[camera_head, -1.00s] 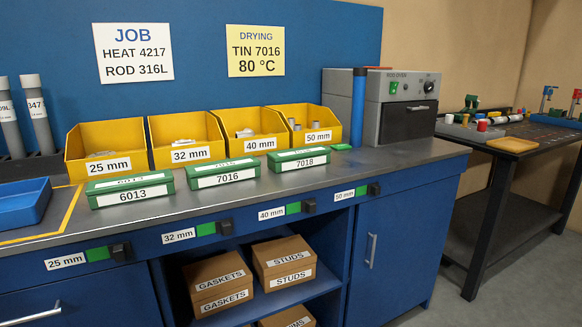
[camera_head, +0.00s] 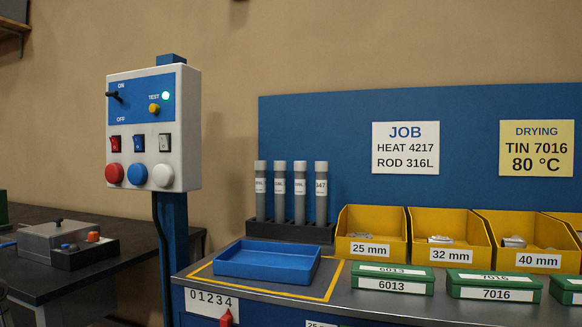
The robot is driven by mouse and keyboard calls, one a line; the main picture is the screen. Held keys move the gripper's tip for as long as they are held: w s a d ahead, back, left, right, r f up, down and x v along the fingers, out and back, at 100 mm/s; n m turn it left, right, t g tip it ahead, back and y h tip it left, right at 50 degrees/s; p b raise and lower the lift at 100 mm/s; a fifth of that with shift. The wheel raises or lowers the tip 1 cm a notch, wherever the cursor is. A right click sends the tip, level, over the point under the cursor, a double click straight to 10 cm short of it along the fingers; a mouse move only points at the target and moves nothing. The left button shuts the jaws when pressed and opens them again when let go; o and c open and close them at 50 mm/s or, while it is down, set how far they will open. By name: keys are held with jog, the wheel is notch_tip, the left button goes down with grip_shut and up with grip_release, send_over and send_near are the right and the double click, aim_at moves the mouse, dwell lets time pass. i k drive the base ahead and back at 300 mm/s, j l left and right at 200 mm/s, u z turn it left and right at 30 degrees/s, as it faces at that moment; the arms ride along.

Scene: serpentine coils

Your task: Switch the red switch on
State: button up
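The red switch (camera_head: 116,144) is a small rocker on the white control box (camera_head: 186,130) at the left of the head view. It sits in a row with a blue rocker (camera_head: 139,143) and a white rocker (camera_head: 165,142), above round red (camera_head: 115,174), blue (camera_head: 137,174) and white (camera_head: 163,175) buttons. The red rocker is too small to tell which way it is set. A black lever (camera_head: 114,96) between ON and OFF labels and a lit lamp (camera_head: 165,96) are above. My gripper is not in view.
The box stands on a blue post (camera_head: 174,240) at the bench's left end. A blue tray (camera_head: 268,262), grey tubes in a rack (camera_head: 290,232), yellow bins (camera_head: 371,236) and green boxes (camera_head: 392,280) are on the bench. A dark table (camera_head: 110,258) stands at left.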

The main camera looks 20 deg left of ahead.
aim_at(115, 141)
jog(key=u, duration=1.2)
